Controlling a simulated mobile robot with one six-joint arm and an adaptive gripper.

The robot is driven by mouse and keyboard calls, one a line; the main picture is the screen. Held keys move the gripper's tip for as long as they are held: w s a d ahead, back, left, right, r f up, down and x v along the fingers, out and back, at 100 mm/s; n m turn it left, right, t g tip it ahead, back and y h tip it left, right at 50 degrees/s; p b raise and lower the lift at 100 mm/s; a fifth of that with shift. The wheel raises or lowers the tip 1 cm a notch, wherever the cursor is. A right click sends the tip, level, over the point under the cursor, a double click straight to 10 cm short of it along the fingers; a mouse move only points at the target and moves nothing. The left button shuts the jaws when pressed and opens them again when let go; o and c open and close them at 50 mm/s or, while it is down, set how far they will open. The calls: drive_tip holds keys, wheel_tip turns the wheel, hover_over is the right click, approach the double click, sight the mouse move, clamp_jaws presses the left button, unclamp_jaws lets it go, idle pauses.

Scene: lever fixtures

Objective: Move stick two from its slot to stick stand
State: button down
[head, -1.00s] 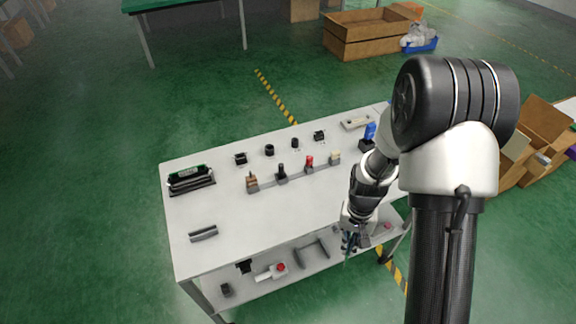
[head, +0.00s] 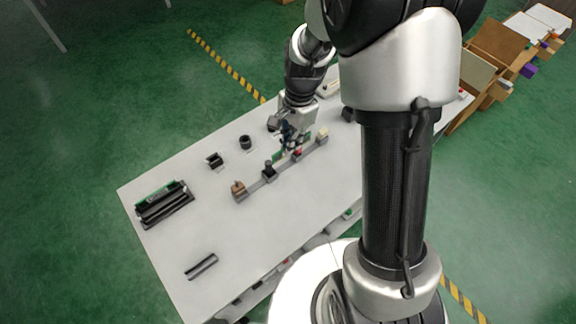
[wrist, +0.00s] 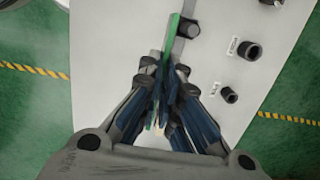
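My gripper (head: 289,143) is over the rear middle of the white table, close to the red-topped lever (head: 297,153). In the wrist view my gripper (wrist: 165,68) has its blue-grey fingers drawn together on a thin green strip (wrist: 173,35), seen nearly edge-on, which looks like a stick. A bit of green (head: 279,154) also shows beside the fingers in the head view. A black long-slotted fixture (head: 165,204) with a green board-like piece (head: 158,194) lies at the table's left. A grey grooved holder (head: 201,267) lies near the front left. I cannot tell which is the stick stand.
A grey rail carries a brown-topped lever (head: 238,188), a black lever (head: 269,169) and a pale one (head: 322,135). Black sockets (head: 245,142) and (wrist: 229,95) stand behind it. The table's (head: 225,225) front left is largely clear.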

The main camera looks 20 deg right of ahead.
wheel_tip(320, 180, down, 14)
drive_tip(key=b, duration=0.4)
drive_tip(key=shift+w+f, duration=0.1)
drive_tip(key=shift+w, duration=0.05)
drive_tip(key=c, duration=2.3)
unclamp_jaws()
drive_tip(key=shift+f, duration=0.1)
drive_tip(key=o, duration=0.5)
